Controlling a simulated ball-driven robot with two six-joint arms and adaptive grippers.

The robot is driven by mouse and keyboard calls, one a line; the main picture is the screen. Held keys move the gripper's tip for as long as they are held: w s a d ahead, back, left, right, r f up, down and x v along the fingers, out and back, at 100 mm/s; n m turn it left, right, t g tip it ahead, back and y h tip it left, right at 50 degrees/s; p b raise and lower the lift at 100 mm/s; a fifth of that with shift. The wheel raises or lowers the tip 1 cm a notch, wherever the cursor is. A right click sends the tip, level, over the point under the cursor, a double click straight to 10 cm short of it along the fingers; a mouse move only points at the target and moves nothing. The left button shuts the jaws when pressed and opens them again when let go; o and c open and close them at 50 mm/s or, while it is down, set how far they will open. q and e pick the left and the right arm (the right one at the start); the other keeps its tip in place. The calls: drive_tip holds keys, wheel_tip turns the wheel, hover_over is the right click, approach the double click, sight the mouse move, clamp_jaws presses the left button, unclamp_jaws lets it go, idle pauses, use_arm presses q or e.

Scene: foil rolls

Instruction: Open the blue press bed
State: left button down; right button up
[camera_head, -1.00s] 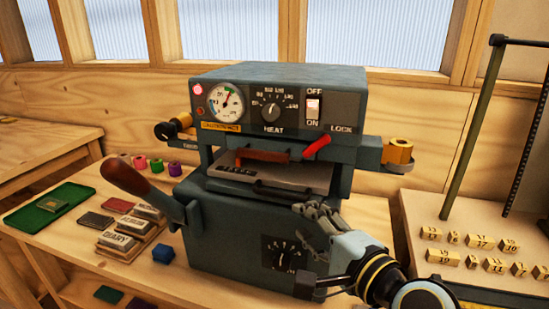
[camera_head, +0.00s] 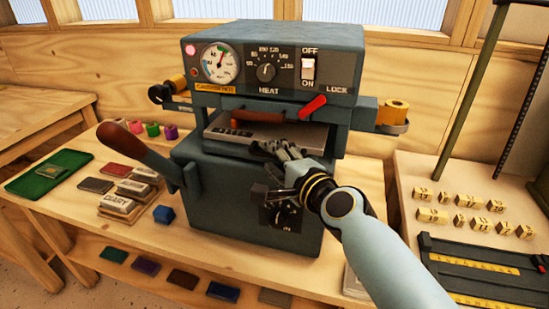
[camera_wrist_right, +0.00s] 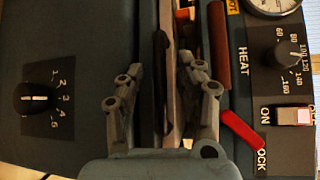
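The blue press (camera_head: 245,190) stands on the wooden bench. Its grey bed (camera_head: 300,131), with dark type on it, sits in the slot under the heated head, below a brown handle (camera_head: 250,118). My right gripper (camera_head: 268,148) is at the front edge of the bed. In the right wrist view its fingers (camera_wrist_right: 165,85) are spread, one on each side of a dark bar (camera_wrist_right: 161,75) along the bed's front. A gap shows beside the bar, and I cannot tell if either finger touches it. In the head view the gripper hides part of the bar. My left gripper is out of view.
A red lock lever (camera_head: 313,106) sticks out above the bed's right side. A long brown-tipped lever (camera_head: 135,145) rises at the press's left.

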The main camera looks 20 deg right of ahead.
clamp_jaws()
drive_tip(key=shift+f, duration=0.1)
idle(0.4)
